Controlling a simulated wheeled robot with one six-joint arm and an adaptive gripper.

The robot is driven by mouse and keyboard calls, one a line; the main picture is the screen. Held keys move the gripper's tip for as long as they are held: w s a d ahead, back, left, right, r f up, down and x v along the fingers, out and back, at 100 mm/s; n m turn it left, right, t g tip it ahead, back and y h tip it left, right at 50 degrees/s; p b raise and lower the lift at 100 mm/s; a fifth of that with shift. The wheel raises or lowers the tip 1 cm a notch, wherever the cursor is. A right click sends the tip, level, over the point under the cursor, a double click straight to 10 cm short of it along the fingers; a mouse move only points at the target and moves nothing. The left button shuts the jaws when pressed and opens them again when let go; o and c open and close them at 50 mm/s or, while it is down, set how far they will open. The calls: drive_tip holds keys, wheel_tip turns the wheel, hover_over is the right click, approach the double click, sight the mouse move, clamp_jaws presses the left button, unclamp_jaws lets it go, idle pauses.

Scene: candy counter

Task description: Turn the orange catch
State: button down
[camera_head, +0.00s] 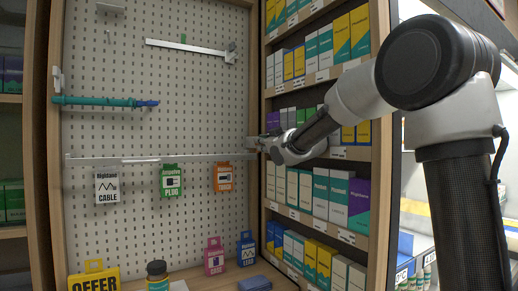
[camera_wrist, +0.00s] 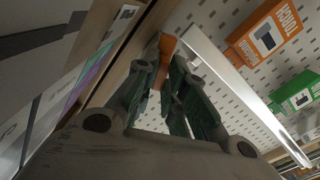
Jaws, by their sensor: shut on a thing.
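The orange catch (camera_wrist: 167,46) shows in the wrist view between my fingertips, at the end of a white rail (camera_wrist: 225,75). My gripper (camera_wrist: 163,75) is shut on it; both dark green fingers close around its sides. In the head view my gripper (camera_head: 258,144) reaches left to the right end of the long horizontal rail (camera_head: 140,159), at the pegboard's right edge. The catch itself is hidden there by my gripper and is too small to make out. Its exact turn angle cannot be told.
Hanging packs are a white cable pack (camera_head: 107,186), green plug pack (camera_head: 171,181) and orange torch pack (camera_head: 223,177), which is close to my gripper. A teal rod (camera_head: 95,101) crosses the pegboard above. Box-filled shelves (camera_head: 325,78) stand right, near my arm.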

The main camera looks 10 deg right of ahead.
drive_tip(key=n, duration=0.6)
idle(0.4)
drive_tip(key=n, duration=0.3)
drive_tip(key=shift+n, duration=0.3)
